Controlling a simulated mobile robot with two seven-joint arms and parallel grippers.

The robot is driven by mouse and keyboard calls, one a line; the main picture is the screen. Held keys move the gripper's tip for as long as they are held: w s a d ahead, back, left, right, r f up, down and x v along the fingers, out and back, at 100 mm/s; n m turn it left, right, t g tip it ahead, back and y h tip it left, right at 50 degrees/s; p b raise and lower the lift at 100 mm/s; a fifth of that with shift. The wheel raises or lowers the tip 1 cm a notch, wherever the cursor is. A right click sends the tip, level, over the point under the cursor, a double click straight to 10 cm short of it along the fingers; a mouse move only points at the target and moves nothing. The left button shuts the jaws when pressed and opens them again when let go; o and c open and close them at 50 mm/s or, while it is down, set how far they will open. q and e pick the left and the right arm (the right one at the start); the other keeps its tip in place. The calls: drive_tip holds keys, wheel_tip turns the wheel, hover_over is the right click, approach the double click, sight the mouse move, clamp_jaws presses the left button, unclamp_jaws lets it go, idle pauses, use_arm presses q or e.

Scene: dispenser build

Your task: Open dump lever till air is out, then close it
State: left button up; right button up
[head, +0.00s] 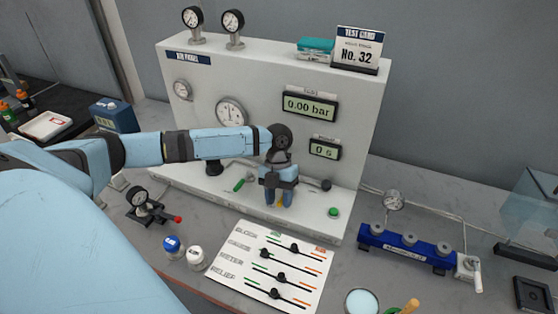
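The grey test panel (275,75) stands on the bench, and its upper display (310,106) reads 0.00 bar. The smaller display (325,149) reads 0 s. My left gripper (278,197) points down at the lower front of the panel. A small yellow part (281,205) shows at its fingertips. I cannot tell whether it is the dump lever or whether the fingers grip it, as the gripper hides that spot. A green-handled lever (240,185) is left of the gripper, apart from it. My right gripper is not in view.
A white board with several sliders (268,268) lies in front of the panel. A green button (333,212) is at the panel's lower right. A blue manifold (407,246) stands at the right. Two small jars (196,258) and a gauge with a red-tipped handle (146,206) stand at the left.

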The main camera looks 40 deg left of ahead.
use_arm(q)
wheel_tip(320, 180, up, 20)
drive_tip(key=b, duration=0.1)
drive_tip(key=shift+b, duration=0.4)
drive_tip(key=shift+s, duration=0.1)
idle(0.5)
